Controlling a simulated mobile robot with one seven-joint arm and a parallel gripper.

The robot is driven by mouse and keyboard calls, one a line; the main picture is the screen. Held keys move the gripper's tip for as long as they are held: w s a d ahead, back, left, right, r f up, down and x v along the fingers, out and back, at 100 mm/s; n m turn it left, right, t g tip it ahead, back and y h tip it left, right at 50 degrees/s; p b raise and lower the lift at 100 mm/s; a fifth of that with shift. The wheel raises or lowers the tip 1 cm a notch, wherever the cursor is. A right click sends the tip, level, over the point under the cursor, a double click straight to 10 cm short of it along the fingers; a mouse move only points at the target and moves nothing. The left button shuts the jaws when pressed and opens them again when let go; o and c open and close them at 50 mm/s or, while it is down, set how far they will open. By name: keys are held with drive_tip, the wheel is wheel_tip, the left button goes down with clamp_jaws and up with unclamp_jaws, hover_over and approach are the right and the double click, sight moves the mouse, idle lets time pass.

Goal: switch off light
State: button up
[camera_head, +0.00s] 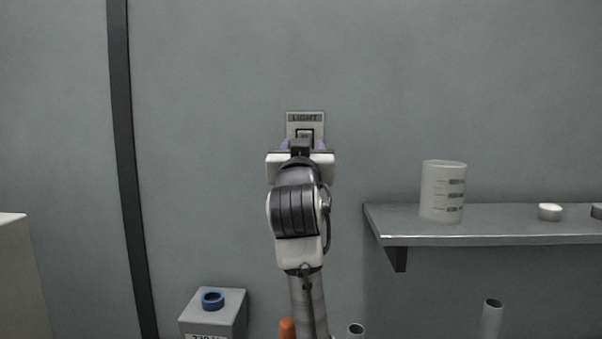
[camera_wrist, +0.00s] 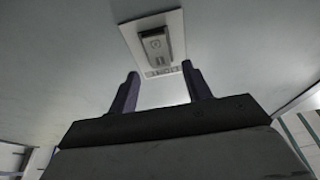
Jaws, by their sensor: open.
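The light switch (camera_head: 305,118) is a pale plate marked "LIGHT" on the grey wall, with a dark-framed rocker in its middle. In the head view my gripper (camera_head: 303,145) is in front of the plate and hides its lower part. In the wrist view the switch plate (camera_wrist: 158,42) shows whole, with its rocker beyond the fingertips. My gripper (camera_wrist: 160,80) is open and empty, its two purple-grey fingers apart on either side of the plate's lettered end. I cannot tell whether the fingers touch the wall or the plate.
A metal shelf (camera_head: 490,230) on the right holds a translucent measuring beaker (camera_head: 442,192) and a small white round piece (camera_head: 550,212). A grey box (camera_head: 226,315) with a blue ring (camera_head: 212,300) stands below left. A dark vertical strip (camera_head: 124,150) runs down the wall. The wall around the switch is clear.

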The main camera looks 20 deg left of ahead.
drive_tip(key=b+v, duration=0.3)
drive_tip(key=v, duration=0.7)
drive_tip(key=shift+s, duration=0.2)
drive_tip(key=shift+f, duration=0.1)
